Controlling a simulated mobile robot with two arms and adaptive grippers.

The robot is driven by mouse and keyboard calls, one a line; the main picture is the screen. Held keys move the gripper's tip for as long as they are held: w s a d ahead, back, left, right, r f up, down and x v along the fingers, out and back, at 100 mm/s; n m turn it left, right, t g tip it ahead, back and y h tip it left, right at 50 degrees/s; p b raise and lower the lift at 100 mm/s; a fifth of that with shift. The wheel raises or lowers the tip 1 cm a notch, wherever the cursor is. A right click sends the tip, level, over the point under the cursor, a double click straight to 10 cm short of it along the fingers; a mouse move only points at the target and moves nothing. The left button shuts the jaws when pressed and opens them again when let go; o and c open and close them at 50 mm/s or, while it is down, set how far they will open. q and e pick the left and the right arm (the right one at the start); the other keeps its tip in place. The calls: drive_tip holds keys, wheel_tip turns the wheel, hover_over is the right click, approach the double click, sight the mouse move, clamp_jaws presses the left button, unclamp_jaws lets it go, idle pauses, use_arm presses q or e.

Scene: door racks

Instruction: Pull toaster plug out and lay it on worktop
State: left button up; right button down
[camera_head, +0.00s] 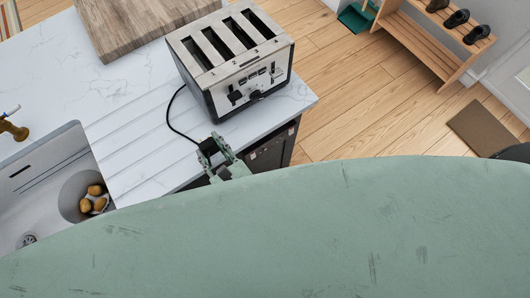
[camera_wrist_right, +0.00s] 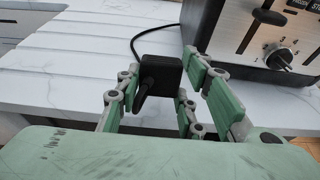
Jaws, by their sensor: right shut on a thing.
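The silver and black toaster (camera_head: 238,62) stands on the white worktop, and its front controls show in the right wrist view (camera_wrist_right: 270,35). Its black cord (camera_head: 170,112) curves down to the black plug (camera_head: 207,146). My right gripper (camera_head: 215,152) is at the worktop's front edge, with the plug between its fingers. In the right wrist view the green fingers stand either side of the plug (camera_wrist_right: 160,74), and a dark stub sticks out of it toward my palm. I cannot tell whether the plug touches the worktop (camera_head: 142,150). My left gripper is out of view.
A sink (camera_head: 52,165) with a colander of yellow-brown produce (camera_head: 94,200) lies left. A wooden board (camera_head: 140,22) is at the back. Grooved worktop between sink and toaster is clear. A dark-fronted cabinet (camera_head: 272,152) is below the edge.

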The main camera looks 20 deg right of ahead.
sight(205, 141)
drive_tip(key=shift+w+a, duration=0.35)
drive_tip(key=shift+w, duration=0.55)
drive_tip(key=shift+w+a, duration=0.3)
drive_tip(key=shift+w, duration=0.6)
drive_tip(key=shift+w+a, duration=0.35)
drive_tip(key=shift+w, duration=0.55)
drive_tip(key=shift+f+b, duration=1.15)
drive_tip(key=shift+b, duration=0.05)
drive_tip(key=c, duration=1.1)
unclamp_jaws()
drive_tip(key=shift+s+d, duration=0.1)
drive_tip(key=shift+s, duration=0.05)
drive_tip(key=v, duration=1.1)
drive_tip(key=shift+s+r, duration=0.2)
drive_tip(key=shift+s, duration=0.1)
drive_tip(key=shift+d, duration=0.1)
